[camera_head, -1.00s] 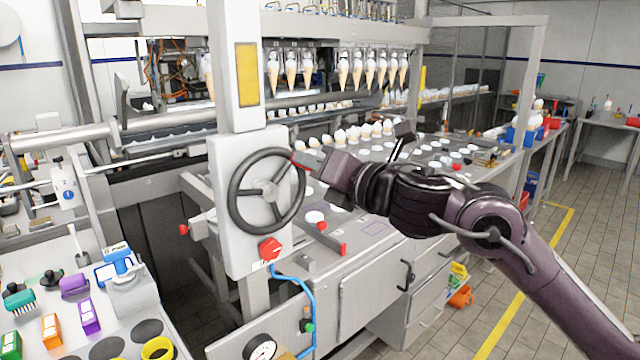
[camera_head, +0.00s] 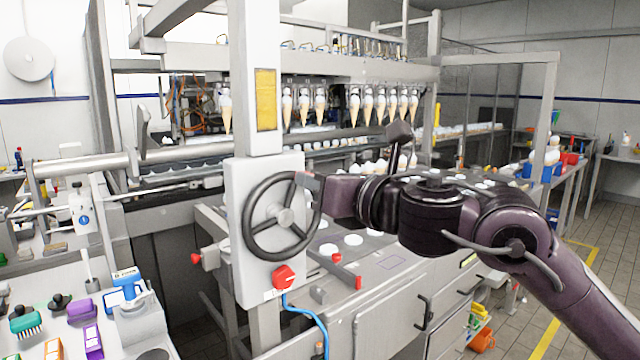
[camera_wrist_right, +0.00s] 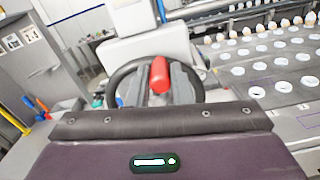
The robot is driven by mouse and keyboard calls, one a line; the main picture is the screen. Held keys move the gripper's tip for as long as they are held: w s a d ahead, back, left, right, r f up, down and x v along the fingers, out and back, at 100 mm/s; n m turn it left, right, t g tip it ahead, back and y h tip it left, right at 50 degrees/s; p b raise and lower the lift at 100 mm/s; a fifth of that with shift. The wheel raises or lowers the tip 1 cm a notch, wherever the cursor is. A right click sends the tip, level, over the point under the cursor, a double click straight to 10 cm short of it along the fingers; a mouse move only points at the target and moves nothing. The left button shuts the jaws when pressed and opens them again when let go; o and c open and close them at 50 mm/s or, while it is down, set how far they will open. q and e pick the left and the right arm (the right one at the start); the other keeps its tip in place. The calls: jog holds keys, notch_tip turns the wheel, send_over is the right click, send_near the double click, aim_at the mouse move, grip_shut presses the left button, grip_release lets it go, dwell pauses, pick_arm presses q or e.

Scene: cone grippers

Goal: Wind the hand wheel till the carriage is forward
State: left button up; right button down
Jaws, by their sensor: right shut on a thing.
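The dark hand wheel (camera_head: 285,217) is mounted on a white upright box. It also shows in the wrist view (camera_wrist_right: 119,78). My right gripper (camera_head: 316,184) is at the wheel's upper right rim, shut on the wheel's red handle (camera_wrist_right: 160,75). The fingers are mostly hidden, and the handle is barely visible in the head view. Behind the column, a row of white-topped cones (camera_head: 368,103) hangs from the machine's overhead bar. I cannot tell which part is the carriage. My left gripper is not in view.
A red knob (camera_head: 284,277) sits below the wheel, and a red-ended lever (camera_head: 341,269) lies right of it. A bench (camera_head: 60,300) with coloured tools is at the left. Drawers and cabinet fronts (camera_head: 392,310) stand beneath my right arm.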

jog(key=shift+s+a+r, duration=0.1)
jog(key=c, duration=1.3)
grip_release()
jog(key=shift+a, duration=0.1)
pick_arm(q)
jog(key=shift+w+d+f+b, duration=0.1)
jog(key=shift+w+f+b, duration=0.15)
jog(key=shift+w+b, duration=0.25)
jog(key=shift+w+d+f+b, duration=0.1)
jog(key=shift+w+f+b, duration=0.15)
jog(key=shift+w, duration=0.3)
pick_arm(e)
jog(key=v, duration=0.7)
jog(key=shift+s+d, duration=0.25)
jog(key=shift+d, duration=0.05)
